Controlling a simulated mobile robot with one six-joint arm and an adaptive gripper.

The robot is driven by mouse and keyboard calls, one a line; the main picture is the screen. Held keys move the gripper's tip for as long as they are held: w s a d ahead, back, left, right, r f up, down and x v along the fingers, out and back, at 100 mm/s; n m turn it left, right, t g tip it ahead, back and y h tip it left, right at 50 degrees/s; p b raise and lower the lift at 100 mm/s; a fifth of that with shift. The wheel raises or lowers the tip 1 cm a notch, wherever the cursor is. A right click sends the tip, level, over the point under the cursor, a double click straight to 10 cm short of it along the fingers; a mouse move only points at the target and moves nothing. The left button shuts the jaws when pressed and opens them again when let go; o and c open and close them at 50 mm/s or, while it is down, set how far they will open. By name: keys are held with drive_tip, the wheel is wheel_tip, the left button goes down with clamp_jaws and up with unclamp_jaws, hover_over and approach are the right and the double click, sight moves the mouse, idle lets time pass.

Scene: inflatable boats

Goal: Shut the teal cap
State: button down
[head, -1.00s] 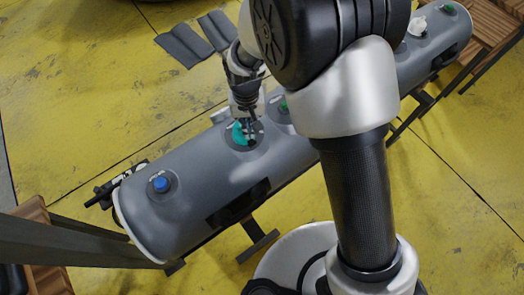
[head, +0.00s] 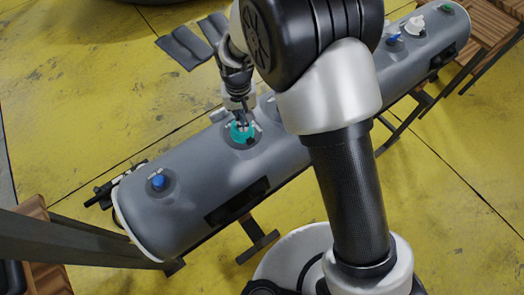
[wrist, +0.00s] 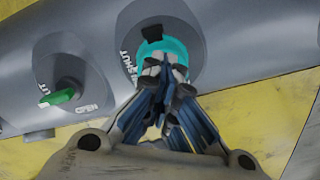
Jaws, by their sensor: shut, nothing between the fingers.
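The teal cap (head: 241,132) sits on a round valve patch on top of the grey inflatable tube (head: 205,165). My gripper (head: 243,120) is right over the teal cap, with its fingers together. In the wrist view my gripper (wrist: 165,68) is shut with nothing between its fingertips, which overlap the near part of the teal cap (wrist: 176,47). A dark block shows at the cap's far edge. Part of the lettering beside it reads "SHUT". The fingers hide much of the cap, and I cannot tell whether they touch it.
A green cap (wrist: 58,97) on its own patch is beside the teal one. A blue cap (head: 158,182) is near the tube's left end. A white cap (head: 416,25) and another blue one (head: 394,38) are farther right. Wooden slatted benches (head: 478,30) stand at the right end.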

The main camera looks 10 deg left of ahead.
drive_tip(key=shift+a+f, duration=0.2)
drive_tip(key=shift+f, duration=0.25)
drive_tip(key=shift+w+a+r+p, duration=0.1)
drive_tip(key=shift+r+p, duration=0.3)
drive_tip(key=shift+r, duration=0.05)
drive_tip(key=shift+w+a+r+p, duration=0.4)
drive_tip(key=shift+r+p, duration=0.2)
drive_tip(key=r, duration=0.1)
drive_tip(key=r+p, duration=0.2)
drive_tip(key=r, duration=0.1)
drive_tip(key=shift+s+d, duration=0.15)
drive_tip(key=shift+d, duration=0.1)
drive_tip(key=shift+a+r+p, duration=0.1)
drive_tip(key=shift+r+p, duration=0.1)
drive_tip(key=shift+p, duration=0.15)
drive_tip(key=shift+r, duration=0.15)
